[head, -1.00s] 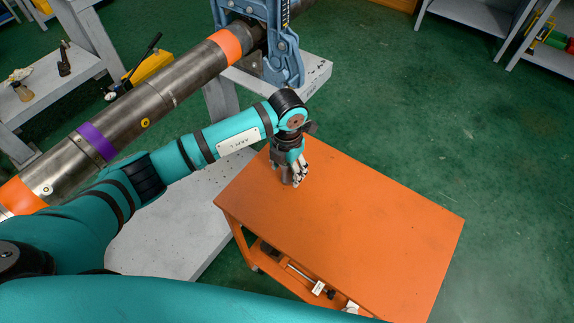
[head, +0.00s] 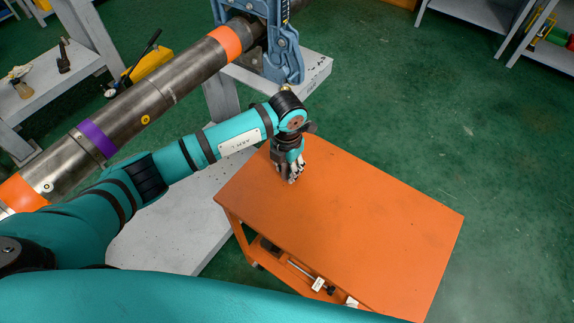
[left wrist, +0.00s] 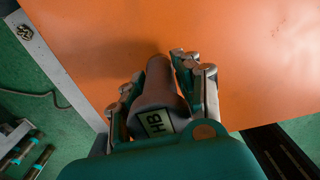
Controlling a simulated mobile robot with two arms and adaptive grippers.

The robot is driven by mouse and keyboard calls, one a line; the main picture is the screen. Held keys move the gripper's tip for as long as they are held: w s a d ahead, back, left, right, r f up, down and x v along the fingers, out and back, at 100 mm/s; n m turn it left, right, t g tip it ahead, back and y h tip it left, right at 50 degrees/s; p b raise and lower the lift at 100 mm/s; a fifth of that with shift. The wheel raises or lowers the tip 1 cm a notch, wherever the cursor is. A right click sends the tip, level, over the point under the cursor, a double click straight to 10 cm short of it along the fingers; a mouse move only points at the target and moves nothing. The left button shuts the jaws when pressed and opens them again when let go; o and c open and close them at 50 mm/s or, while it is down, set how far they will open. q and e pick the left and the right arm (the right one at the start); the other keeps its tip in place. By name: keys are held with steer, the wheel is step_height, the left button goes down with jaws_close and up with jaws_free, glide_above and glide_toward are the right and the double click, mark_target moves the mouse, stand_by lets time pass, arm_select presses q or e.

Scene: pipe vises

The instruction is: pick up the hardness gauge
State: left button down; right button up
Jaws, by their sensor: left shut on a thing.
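The hardness gauge (left wrist: 156,95) is a dark grey-brown, bottle-like body with a narrower far end and a label reading "HB". In the left wrist view it lies between the two fingers of my left gripper (left wrist: 158,88), which is shut on it. In the head view my left gripper (head: 292,172) is at the far left part of the orange cart top (head: 350,225), pointing down. The gauge is hidden by the gripper there. I cannot tell whether it still touches the cart top. My right gripper is not in view.
A long steel pipe (head: 130,115) with orange and purple bands runs behind my left arm, held in a blue vise (head: 285,50). The rest of the cart top is bare. Tools lie on the cart's lower shelf (head: 300,273). Green floor is free at right.

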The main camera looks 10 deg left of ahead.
arm_select(q)
steer(key=shift+r, duration=0.1)
steer(key=shift+r+b, duration=0.3)
steer(key=shift+r, duration=0.3)
steer(key=shift+a+r+b, duration=0.15)
steer(key=shift+r+b, duration=0.1)
steer(key=shift+r, duration=0.3)
steer(key=shift+a+r+b, duration=0.15)
steer(key=shift+r+b, duration=0.05)
steer(key=shift+r, duration=0.3)
steer(key=s+a+r+b, duration=0.1)
steer(key=s+a+b, duration=0.1)
steer(key=a, duration=1.3)
steer(key=shift+r+b, duration=0.3)
steer(key=shift+b, duration=0.6)
